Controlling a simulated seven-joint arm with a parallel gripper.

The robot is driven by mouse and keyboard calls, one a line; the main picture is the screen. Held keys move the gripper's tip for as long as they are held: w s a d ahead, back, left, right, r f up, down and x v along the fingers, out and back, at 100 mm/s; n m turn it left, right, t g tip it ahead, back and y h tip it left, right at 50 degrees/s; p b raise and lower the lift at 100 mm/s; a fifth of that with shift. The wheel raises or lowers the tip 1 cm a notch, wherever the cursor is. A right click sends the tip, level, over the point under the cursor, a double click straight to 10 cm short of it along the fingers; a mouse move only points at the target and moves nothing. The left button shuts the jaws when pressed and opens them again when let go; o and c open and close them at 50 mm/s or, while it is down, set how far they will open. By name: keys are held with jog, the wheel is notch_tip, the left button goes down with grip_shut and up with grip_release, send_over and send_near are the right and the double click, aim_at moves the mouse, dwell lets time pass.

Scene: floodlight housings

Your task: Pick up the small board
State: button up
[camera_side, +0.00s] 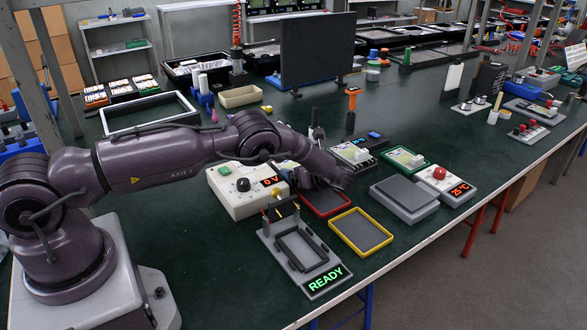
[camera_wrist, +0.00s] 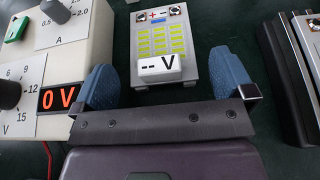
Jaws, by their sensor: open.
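A red-rimmed tray (camera_side: 328,212) lies under and beside my gripper (camera_side: 325,176), whose arm hides part of the tray. In the wrist view my gripper (camera_wrist: 165,82) has its two blue fingertips wide apart, with no object held between them. A yellow-rimmed tray (camera_side: 360,232) with a dark grey floor sits to the right. A grey fixture with a dark frame (camera_side: 300,250) shows a green READY sign (camera_side: 326,279).
A white power supply (camera_side: 236,203) reading 0 V stands left of my gripper. A flat grey block (camera_side: 404,196), a 25°C control box (camera_side: 445,184), a green-edged unit (camera_side: 405,159) and an orange-topped post (camera_side: 352,105) stand nearby.

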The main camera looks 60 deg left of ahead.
jog(key=shift+a+f, duration=0.3)
jog(key=shift+a, duration=0.3)
jog(key=c, duration=0.8)
jog(key=shift+c, duration=0.2)
jog(key=shift+r, duration=0.15)
jog(key=shift+r, duration=0.3)
notch_tip(320, 180, up, 2)
jog(key=shift+r, duration=0.1)
jog(key=s+d+r, duration=0.5)
jog(key=s+r, duration=0.5)
jog(key=s, duration=0.3)
